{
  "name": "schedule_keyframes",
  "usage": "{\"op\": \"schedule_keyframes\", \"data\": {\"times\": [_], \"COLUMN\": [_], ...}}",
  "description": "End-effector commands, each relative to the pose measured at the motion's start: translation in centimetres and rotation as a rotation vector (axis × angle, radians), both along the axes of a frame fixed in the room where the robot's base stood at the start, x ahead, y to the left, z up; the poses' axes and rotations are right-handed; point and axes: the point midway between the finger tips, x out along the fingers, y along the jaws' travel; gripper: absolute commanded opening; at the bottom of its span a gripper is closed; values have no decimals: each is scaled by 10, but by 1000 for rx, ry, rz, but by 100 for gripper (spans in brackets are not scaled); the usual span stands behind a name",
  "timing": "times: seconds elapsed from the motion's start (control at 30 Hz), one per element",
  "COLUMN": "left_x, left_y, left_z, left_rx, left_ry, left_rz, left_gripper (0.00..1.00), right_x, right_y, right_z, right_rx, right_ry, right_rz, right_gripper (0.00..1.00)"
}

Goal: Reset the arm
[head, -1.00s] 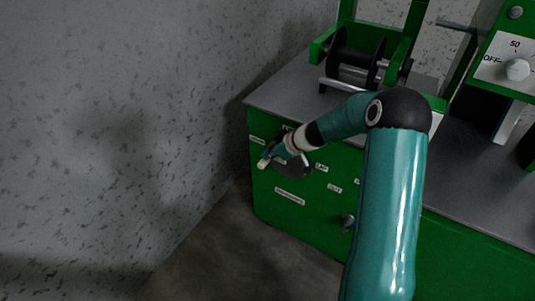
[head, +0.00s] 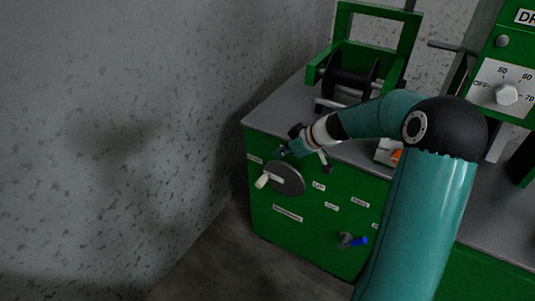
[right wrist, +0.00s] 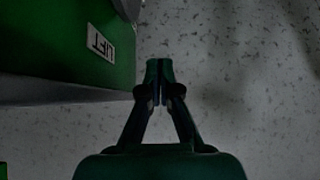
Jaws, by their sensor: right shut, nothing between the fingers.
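My right arm reaches in from the bottom right of the head view and bends left at its black elbow. Its gripper (head: 281,153) is shut and empty, just above a grey crank disc (head: 287,178) on the green cabinet front. It appears apart from the disc's pale handle (head: 262,181). In the right wrist view the fingertips (right wrist: 159,70) are together, with a speckled wall behind and the green panel labelled LIFT (right wrist: 100,43) at upper left. My left gripper is not in view.
A grey worktop (head: 268,113) carries a black spool (head: 352,75) in a green frame. A dial (head: 506,95) is at right. A blue piece (head: 359,241) sits at a grey fitting low on the cabinet (head: 300,228). The speckled wall is left; floor between is clear.

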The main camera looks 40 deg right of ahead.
Motion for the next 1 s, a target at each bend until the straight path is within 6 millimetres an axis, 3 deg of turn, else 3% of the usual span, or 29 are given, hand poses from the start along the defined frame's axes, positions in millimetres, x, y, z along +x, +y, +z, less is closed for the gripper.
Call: {"op": "schedule_keyframes", "data": {"times": [0.23,0.37,0.47,0.63,0.77,0.87,1.0], "left_x": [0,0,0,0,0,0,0], "left_y": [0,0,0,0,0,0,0], "left_z": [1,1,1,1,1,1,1], "left_rx": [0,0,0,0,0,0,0], "left_ry": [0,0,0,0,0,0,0], "left_rz": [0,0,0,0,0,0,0], "left_gripper": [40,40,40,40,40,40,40], "right_x": [-2,12,25,18,-16,-57,-134], "right_y": [2,26,63,157,230,277,330], "right_z": [7,0,-23,-93,-155,-201,-256], "right_rx": [0,19,65,142,170,173,140], "right_ry": [-1,3,35,177,351,506,728], "right_rz": [8,60,135,335,450,492,465], "right_gripper": [0,0,0,0,0,0,0]}}
